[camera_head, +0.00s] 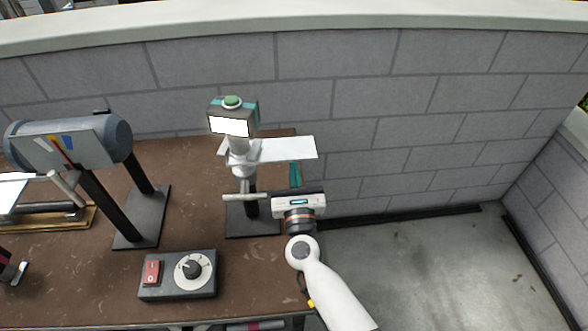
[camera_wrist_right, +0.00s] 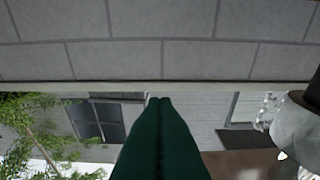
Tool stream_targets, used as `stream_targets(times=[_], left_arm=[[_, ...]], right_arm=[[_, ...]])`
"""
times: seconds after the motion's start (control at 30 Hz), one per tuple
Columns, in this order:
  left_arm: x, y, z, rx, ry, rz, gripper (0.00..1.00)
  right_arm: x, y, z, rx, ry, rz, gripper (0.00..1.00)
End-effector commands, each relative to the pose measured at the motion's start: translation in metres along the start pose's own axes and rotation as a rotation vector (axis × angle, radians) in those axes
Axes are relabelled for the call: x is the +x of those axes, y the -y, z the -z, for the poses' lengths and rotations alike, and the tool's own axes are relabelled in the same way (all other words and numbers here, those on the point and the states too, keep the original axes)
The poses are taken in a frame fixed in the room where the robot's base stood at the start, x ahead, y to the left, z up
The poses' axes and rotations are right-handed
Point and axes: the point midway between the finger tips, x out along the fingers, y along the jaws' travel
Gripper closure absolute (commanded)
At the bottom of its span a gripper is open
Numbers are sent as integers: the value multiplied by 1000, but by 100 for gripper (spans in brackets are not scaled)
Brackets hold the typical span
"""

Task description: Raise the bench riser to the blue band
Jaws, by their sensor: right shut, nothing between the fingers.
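A grey drum (camera_head: 70,140) on two black posts stands at the left of the brown bench in the head view. Its face plate (camera_head: 75,155) carries yellow, red and blue marks with a dark pointer, and a pale handle (camera_head: 67,190) hangs below it. I cannot tell for sure which part is the riser. My right gripper (camera_head: 295,166) is at the bench's right edge, right of the white stand. Its green fingers are shut and empty in the right wrist view (camera_wrist_right: 160,98), pointing toward the wall. My left gripper is not clearly seen.
A white stand (camera_head: 240,165) holds a box (camera_head: 233,115) with a green button and white panel. A control box (camera_head: 178,275) with a red switch and dial sits at the bench front. A block wall (camera_head: 430,110) stands behind. The floor (camera_head: 450,270) at right is clear.

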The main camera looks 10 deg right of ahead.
Motion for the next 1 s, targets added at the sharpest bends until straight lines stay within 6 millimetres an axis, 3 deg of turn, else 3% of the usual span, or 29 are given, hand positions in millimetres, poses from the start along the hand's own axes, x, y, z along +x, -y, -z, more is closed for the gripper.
stream_targets(times=[1.0], left_arm=[[-22, 0, -2, 0, 0, 0, 100]], right_arm=[[5, 0, 26, 0, 0, 0, 100]])
